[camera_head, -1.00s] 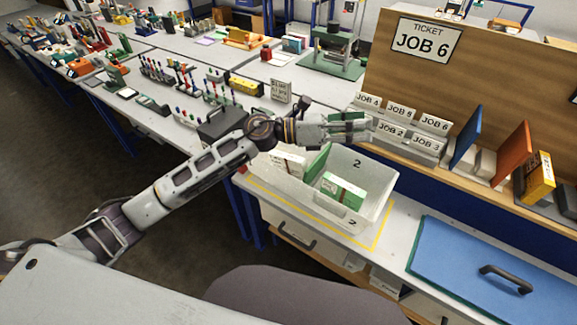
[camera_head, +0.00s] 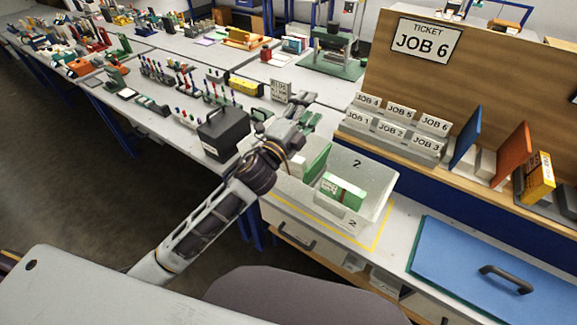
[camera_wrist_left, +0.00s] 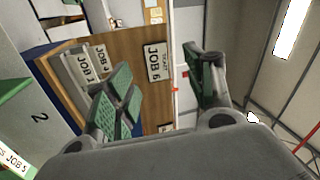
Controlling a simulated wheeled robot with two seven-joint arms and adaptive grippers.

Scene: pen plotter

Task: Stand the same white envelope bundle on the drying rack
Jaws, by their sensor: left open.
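My left gripper (camera_head: 302,117) is open over the back left of a white bin marked 2 (camera_head: 378,207). In the left wrist view its green-padded fingers (camera_wrist_left: 160,80) are spread, with nothing between them. In the bin lies a white bundle with a green band (camera_head: 343,190). A green upright panel (camera_head: 319,160) stands left of it, partly hidden. I cannot tell whether this bundle is the white envelope bundle of the task. No drying rack can be made out for certain. My right gripper is not in view.
A stepped holder with JOB cards (camera_head: 392,132) stands behind the bin, below the JOB 6 ticket (camera_head: 424,41). Blue (camera_head: 465,138) and orange (camera_head: 510,153) panels stand to its right. A black box (camera_head: 224,132) is left of my gripper. A blue lid (camera_head: 480,268) lies front right.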

